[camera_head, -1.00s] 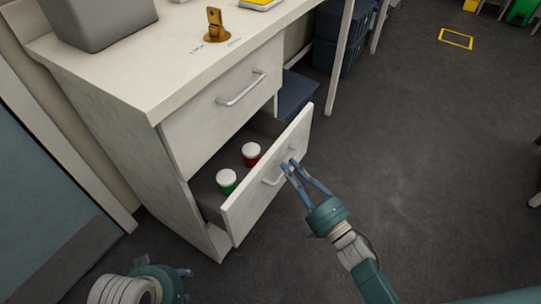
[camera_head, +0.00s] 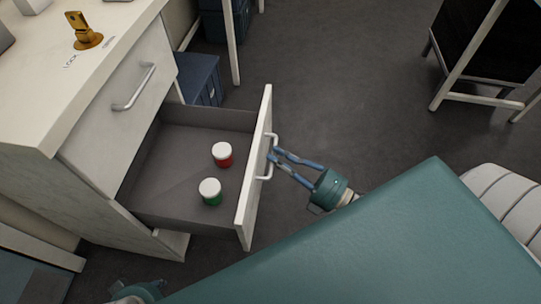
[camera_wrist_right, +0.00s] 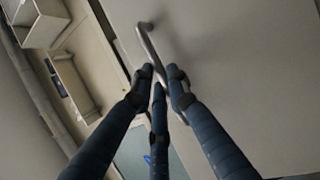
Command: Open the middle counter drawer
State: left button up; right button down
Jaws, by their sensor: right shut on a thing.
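The counter drawer below the top one stands pulled well out, its front panel (camera_head: 254,185) facing right in the head view. Inside it stand a red jar (camera_head: 222,156) and a green jar (camera_head: 210,193), both with white lids. My right gripper (camera_head: 273,153) is shut on the drawer's handle (camera_head: 267,167). The right wrist view shows the fingers around the grey bar handle (camera_wrist_right: 149,45). Part of my left gripper (camera_head: 140,291) shows at the bottom left edge; its fingers are too unclear to judge.
The top drawer (camera_head: 110,115) is closed. A brass lock piece (camera_head: 83,32) stands on the white counter top (camera_head: 40,100). A blue bin (camera_head: 198,78) is beside the cabinet. The dark floor (camera_head: 340,90) right of the drawer is clear, with a white-framed stand (camera_head: 465,55) farther right.

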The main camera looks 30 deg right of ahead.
jog(key=shift+f, duration=0.1)
jog(key=c, duration=1.7)
grip_release()
jog(key=shift+o, duration=0.2)
jog(key=v, duration=1.2)
